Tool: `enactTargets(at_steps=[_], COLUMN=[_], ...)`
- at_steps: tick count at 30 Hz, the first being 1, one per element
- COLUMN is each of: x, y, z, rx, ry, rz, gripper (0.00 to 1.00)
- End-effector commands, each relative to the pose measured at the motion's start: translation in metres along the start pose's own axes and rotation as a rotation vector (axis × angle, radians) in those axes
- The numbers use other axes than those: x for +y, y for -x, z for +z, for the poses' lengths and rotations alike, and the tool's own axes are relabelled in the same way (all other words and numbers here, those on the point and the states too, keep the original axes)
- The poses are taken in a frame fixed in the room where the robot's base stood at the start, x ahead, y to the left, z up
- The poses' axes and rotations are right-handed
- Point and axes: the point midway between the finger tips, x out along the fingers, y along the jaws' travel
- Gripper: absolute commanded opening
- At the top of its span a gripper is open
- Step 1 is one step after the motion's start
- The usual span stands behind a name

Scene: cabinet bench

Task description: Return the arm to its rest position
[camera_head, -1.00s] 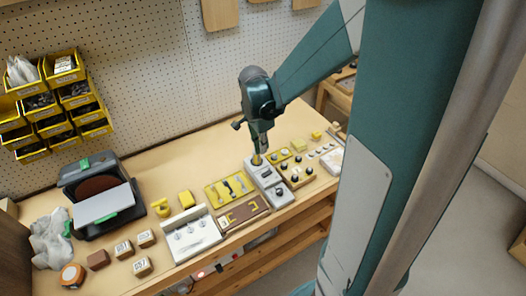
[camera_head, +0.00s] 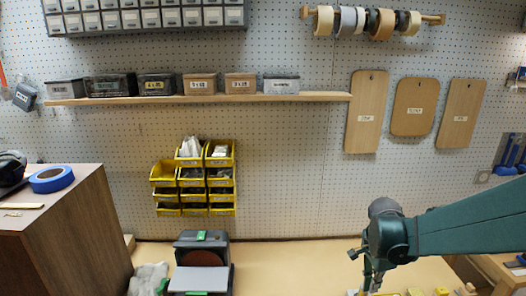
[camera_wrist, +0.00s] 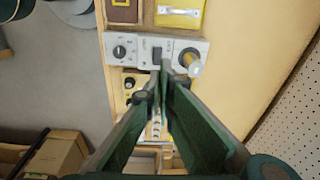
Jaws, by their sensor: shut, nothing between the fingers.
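My gripper (camera_head: 372,281) hangs fingers down over the bench at the lower right of the head view, at the end of my green arm. In the wrist view its two green fingers (camera_wrist: 161,68) meet at the tips with nothing between them. Below the tips is a grey-white control panel (camera_wrist: 144,50) with a dark knob, a dark switch and a knob with a yellowish shaft. The fingertips appear apart from the panel, but the exact gap cannot be told.
The wooden bench (camera_head: 280,262) runs along a pegboard wall. A sander (camera_head: 200,265) stands left, below yellow bins (camera_head: 193,180). A shelf (camera_head: 210,99) and hanging boards (camera_head: 414,107) are above. A wooden cabinet (camera_head: 75,235) stands at far left. Bench space between sander and gripper looks clear.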

Motion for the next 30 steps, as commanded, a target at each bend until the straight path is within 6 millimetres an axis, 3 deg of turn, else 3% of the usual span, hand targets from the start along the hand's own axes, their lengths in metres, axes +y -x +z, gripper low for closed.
enactTargets(at_steps=[30], x=[0.056], y=[0.095], z=[0.075], rx=[0.093], ry=[0.676], rz=[-0.264], gripper=[0.0])
